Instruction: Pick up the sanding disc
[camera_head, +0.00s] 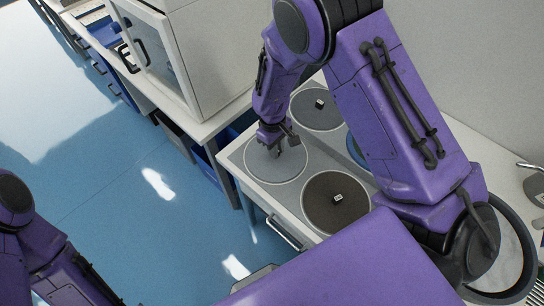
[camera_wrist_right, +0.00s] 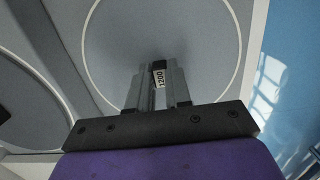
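The sanding disc (camera_head: 262,172) is a flat round grey plate with a pale rim at the left front of the worktop. It also fills the upper middle of the right wrist view (camera_wrist_right: 205,50). A small dark tab (camera_wrist_right: 159,76) with a white label, apparently reading 1200, stands at its middle. My right gripper (camera_head: 275,152) points down over the disc. In the right wrist view its two fingers (camera_wrist_right: 158,84) flank the tab closely with no clear gap, and look shut on it. The disc lies flat. My left arm shows at lower left; its gripper is outside the picture.
A brown disc (camera_head: 322,218) and a dark grey disc (camera_head: 312,118) with small tabs lie beside it. A blue disc (camera_head: 354,150) is mostly hidden by my right arm. A white cabinet (camera_head: 215,50) stands behind left. The blue floor (camera_head: 120,190) is open at left.

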